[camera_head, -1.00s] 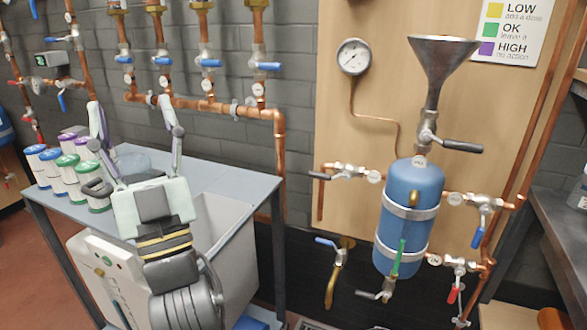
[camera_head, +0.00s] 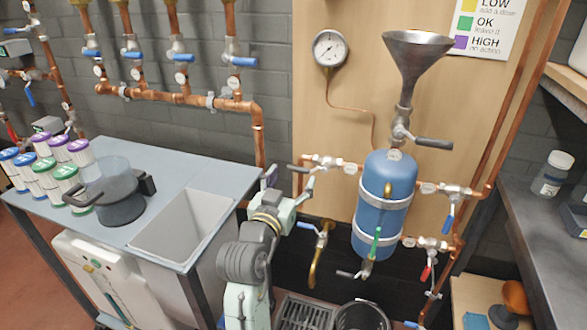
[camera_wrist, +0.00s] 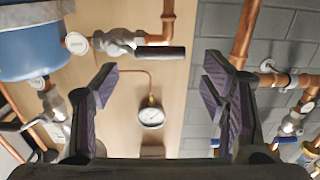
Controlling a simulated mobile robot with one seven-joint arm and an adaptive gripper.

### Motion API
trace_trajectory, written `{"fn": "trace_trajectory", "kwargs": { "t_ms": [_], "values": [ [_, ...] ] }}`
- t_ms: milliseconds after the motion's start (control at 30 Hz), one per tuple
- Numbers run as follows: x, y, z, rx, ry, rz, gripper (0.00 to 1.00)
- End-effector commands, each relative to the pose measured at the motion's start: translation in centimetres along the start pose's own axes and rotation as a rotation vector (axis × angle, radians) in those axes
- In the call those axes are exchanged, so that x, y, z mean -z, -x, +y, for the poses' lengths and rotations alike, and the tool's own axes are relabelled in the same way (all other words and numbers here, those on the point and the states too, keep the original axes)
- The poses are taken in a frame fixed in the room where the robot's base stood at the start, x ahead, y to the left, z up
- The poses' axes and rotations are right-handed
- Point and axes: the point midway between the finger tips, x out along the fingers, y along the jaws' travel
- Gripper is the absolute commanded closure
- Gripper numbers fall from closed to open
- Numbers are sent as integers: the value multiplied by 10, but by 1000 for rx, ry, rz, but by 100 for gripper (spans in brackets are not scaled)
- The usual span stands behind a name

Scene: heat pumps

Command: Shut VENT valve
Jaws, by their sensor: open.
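The blue tank (camera_head: 385,190) hangs on the wooden panel with several valves around it. Their round tags are too small to read, so I cannot tell which says VENT. The upper-left valve (camera_head: 325,162) has a dark lever pointing left along its pipe. In the wrist view this valve (camera_wrist: 115,42) sits beside the tank, its dark lever (camera_wrist: 158,53) lying between and beyond my fingers. My gripper (camera_head: 289,182) is open and empty, close to that lever in the head view. It also shows in the wrist view (camera_wrist: 163,85), fingers wide apart and not visibly touching anything.
A funnel (camera_head: 415,50) with a dark-levered valve (camera_head: 405,135) stands above the tank. Blue-lever (camera_head: 449,212) and red-lever (camera_head: 428,262) valves are at its right. A brass tap (camera_head: 318,250) is below left. The gauge (camera_head: 330,48) hangs above. A sink cart (camera_head: 185,225) stands left.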

Motion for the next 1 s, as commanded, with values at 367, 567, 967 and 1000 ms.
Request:
{"fn": "trace_trajectory", "kwargs": {
  "t_ms": [367,567,967,1000],
  "values": [
    [0,-30,0,1,0,0,33],
    [0,-30,0,2,0,1,33],
    [0,-30,-2,4,0,2,60],
    [0,-30,-2,5,-1,2,63]
  ]
}}
